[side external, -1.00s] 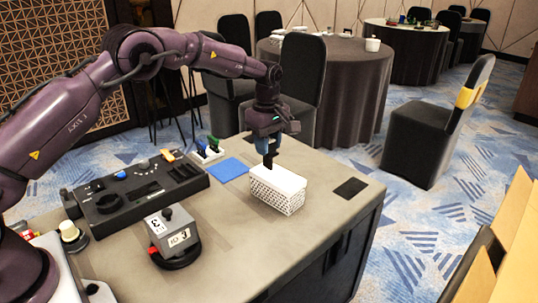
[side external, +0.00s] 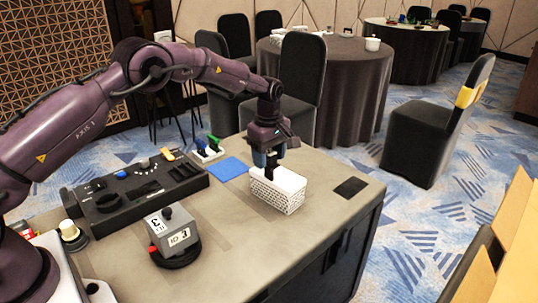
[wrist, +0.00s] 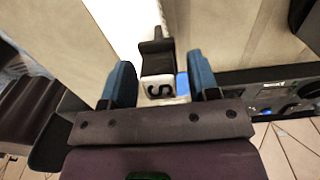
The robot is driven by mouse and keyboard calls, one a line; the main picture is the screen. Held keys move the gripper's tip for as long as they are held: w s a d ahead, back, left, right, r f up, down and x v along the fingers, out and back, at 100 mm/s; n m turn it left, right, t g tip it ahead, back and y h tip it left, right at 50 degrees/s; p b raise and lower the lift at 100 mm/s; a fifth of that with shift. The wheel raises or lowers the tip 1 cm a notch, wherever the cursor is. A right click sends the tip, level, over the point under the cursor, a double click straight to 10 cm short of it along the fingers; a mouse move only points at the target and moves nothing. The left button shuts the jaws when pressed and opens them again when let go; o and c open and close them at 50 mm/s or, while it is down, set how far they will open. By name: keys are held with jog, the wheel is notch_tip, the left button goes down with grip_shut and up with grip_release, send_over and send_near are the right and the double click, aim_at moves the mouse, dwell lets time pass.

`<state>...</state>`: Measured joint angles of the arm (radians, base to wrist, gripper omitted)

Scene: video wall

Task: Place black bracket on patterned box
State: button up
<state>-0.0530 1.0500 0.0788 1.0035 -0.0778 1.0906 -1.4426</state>
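The patterned box (side external: 277,193) is white with a lattice side and stands on the table. Its pale top shows at upper left in the wrist view (wrist: 122,25). My gripper (side external: 267,160) points down over the box's left end. The black bracket (side external: 270,171) is below and between the blue fingers, at the box's left end; I cannot tell for sure whether it touches the top. In the wrist view, the bracket (wrist: 156,50) has a pale face with a dark mark. My fingers (wrist: 160,82) stand apart around it, with a clear gap at the right finger.
A blue mat (side external: 228,169) lies left of the box, and a black square (side external: 350,187) lies to its right. A black control panel (side external: 135,192) and a grey labelled block (side external: 172,232) stand further left. The table is bare in front of the box.

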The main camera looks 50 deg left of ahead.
jog(key=shift+r, duration=0.1)
notch_tip(320, 180, up, 11)
jog(key=s+d+r+m+t, duration=0.3)
jog(key=s+r+m, duration=0.5)
jog(key=s+r, duration=0.7)
jog(key=s+d+f+m+t, duration=0.1)
jog(key=s+m, duration=0.4)
jog(key=s, duration=0.5)
jog(key=s+d+f+m+t, duration=0.1)
jog(key=s+f+m, duration=0.2)
jog(key=s, duration=0.7)
jog(key=shift+s+m+t, duration=0.2)
jog(key=shift+m+t, duration=0.1)
jog(key=shift+m, duration=0.7)
